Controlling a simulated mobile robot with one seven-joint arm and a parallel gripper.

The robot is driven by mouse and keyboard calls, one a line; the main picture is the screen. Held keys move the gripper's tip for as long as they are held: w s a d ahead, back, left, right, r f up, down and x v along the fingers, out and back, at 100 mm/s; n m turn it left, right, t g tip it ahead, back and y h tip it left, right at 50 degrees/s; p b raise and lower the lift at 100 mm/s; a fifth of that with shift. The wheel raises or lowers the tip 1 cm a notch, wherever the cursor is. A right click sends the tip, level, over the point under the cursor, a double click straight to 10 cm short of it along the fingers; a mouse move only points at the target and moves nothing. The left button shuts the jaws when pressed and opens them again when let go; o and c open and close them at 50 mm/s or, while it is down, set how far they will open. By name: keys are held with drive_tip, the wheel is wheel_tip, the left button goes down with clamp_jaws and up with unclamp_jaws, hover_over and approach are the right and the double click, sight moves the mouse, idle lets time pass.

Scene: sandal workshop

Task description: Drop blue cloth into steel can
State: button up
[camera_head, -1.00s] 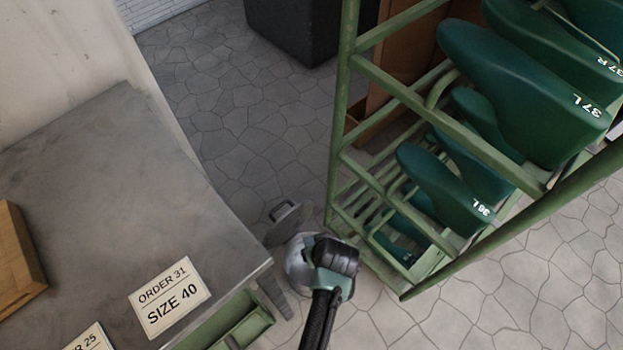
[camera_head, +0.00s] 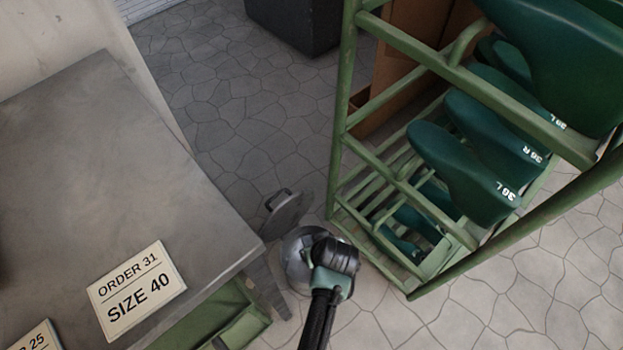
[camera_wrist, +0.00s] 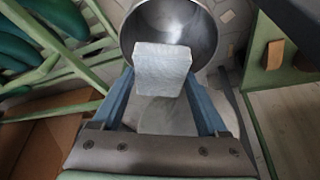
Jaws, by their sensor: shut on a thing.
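The steel can (camera_head: 297,262) stands on the floor between the workbench and the green rack, partly hidden behind my arm. Its round lid (camera_head: 289,212) is raised on the far side, so the mouth is open. In the wrist view the can's open mouth (camera_wrist: 202,30) is at the top, with a bare inside wall showing. My gripper (camera_wrist: 163,85) is shut on the cloth (camera_wrist: 162,68), a folded piece that looks pale grey-blue here. The cloth's far end overlaps the can's mouth in the wrist view. In the head view my wrist hides the fingers and the cloth.
The grey workbench (camera_head: 120,150) with order cards (camera_head: 137,290) is close on the left. The green rack (camera_head: 345,150) with green shoe lasts (camera_head: 465,175) stands close on the right. A dark bin (camera_head: 292,25) is at the back. Stone floor (camera_head: 240,120) is clear beyond the can.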

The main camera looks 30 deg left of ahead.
drive_tip(key=shift+r, duration=0.1)
drive_tip(key=o, duration=1.2)
drive_tip(key=shift+r, duration=0.1)
drive_tip(key=p+v, duration=0.7)
drive_tip(key=v, duration=0.5)
drive_tip(key=shift+s+d+r, duration=0.1)
drive_tip(key=shift+r, duration=0.2)
